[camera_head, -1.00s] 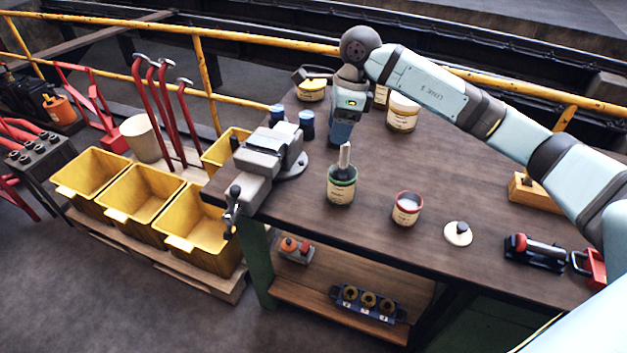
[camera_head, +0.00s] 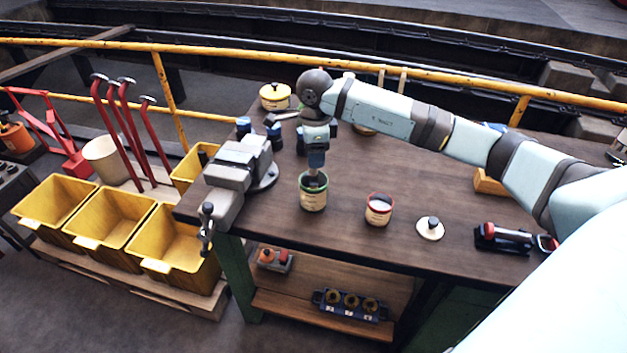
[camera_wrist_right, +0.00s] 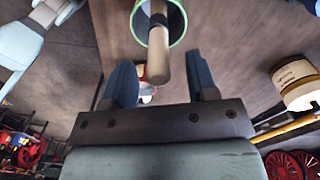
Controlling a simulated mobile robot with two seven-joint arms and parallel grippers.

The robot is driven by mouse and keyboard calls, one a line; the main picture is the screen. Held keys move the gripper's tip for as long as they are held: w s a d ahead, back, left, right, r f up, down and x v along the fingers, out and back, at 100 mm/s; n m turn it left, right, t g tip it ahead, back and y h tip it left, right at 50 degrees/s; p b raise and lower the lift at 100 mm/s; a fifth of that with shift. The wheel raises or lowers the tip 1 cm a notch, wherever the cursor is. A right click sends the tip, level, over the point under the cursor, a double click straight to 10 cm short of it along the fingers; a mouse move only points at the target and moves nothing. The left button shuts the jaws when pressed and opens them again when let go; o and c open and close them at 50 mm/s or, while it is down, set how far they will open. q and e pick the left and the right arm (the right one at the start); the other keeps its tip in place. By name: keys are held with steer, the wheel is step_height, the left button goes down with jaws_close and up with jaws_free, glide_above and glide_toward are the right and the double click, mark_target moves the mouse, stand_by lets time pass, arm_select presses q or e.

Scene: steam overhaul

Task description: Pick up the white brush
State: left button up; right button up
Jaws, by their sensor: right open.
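The brush stands in a green-rimmed pot (camera_head: 313,199) on the workbench. Its pale handle (camera_wrist_right: 158,48) rises from the pot in the right wrist view and looks beige there. My right gripper (camera_head: 316,163) points down just above the pot. In the right wrist view its two dark blue fingers (camera_wrist_right: 160,72) are apart, one on either side of the handle, with gaps showing. In the head view the gripper hides most of the handle. The bristles are hidden inside the pot. My left gripper is not in view.
A red-rimmed pot (camera_head: 379,211) and a white lid-like disc (camera_head: 430,230) stand to the right. A grey vise (camera_head: 236,168) is close on the left. A yellow-topped pot (camera_head: 274,96) stands behind. The bench's middle right is clear.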

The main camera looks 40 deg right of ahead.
mark_target(314, 179)
step_height(314, 179, down, 3)
steer(key=shift+a+f, duration=0.15)
steer(key=shift+f, duration=0.05)
steer(key=shift+c, duration=0.2)
jaws_close()
steer(key=shift+r, duration=0.2)
